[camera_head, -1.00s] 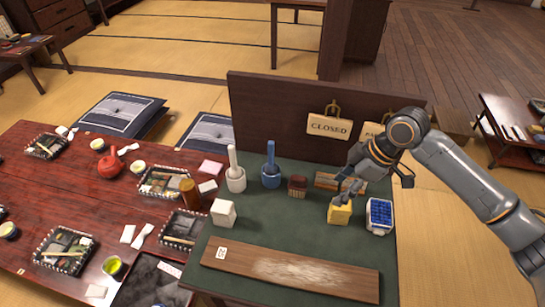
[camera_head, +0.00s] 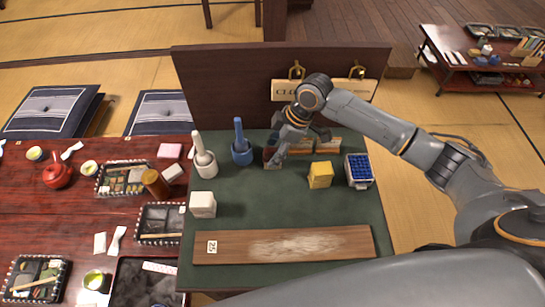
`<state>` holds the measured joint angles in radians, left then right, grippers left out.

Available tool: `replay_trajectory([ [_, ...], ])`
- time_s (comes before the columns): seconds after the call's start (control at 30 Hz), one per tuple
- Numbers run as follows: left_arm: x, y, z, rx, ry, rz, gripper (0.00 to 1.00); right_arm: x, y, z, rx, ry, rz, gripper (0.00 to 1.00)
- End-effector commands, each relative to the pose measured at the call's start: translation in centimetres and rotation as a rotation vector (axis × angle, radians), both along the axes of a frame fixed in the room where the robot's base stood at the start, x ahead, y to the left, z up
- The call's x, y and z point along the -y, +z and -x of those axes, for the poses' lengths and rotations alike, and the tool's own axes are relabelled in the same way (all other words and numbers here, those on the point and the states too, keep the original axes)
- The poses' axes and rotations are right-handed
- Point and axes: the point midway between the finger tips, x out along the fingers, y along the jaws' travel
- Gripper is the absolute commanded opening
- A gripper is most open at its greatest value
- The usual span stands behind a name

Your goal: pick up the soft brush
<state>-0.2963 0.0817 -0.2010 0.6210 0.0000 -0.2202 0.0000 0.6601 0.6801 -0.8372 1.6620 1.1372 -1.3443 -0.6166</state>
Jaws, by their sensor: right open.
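A dark red, brush-like block with a paler lower part (camera_head: 270,155) stands on the green mat (camera_head: 255,215); I take it for the soft brush, though no label shows. My right gripper (camera_head: 288,148) is open just over and beside it, with a finger covering part of it. I cannot tell if they touch. Light wooden brush-like blocks (camera_head: 328,146) stand right of the gripper, partly hidden by it. My left gripper is not in view.
A white holder with a handle (camera_head: 205,163) and a blue one (camera_head: 242,152) stand left. A yellow block (camera_head: 320,175) and a blue-topped box (camera_head: 359,170) stand right. A white block (camera_head: 202,205) and a worn board (camera_head: 300,244) lie nearer. A dark panel (camera_head: 225,90) rises behind.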

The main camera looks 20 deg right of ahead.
Motion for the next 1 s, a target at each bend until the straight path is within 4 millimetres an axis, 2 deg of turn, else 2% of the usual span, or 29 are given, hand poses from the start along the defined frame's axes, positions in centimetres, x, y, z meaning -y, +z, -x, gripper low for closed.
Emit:
replay_trajectory([
  [0.1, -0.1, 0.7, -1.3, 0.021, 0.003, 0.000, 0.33, -0.7, -1.4, -0.1, -0.005, 0.000, -0.001, 0.58],
  [0.3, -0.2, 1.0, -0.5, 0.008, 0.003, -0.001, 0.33, -1.7, -3.9, -0.5, -0.003, 0.000, -0.001, 0.58],
  [0.6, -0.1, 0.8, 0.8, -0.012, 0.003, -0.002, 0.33, -1.8, -4.5, -0.5, -0.001, 0.001, 0.001, 0.58],
  [0.9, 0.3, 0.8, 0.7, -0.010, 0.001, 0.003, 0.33, -1.8, -4.5, -0.5, -0.001, 0.001, 0.001, 0.00],
  [1.0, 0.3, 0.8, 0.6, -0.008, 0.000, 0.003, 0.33, -1.8, -4.5, -0.5, 0.000, 0.001, 0.000, 0.00],
])
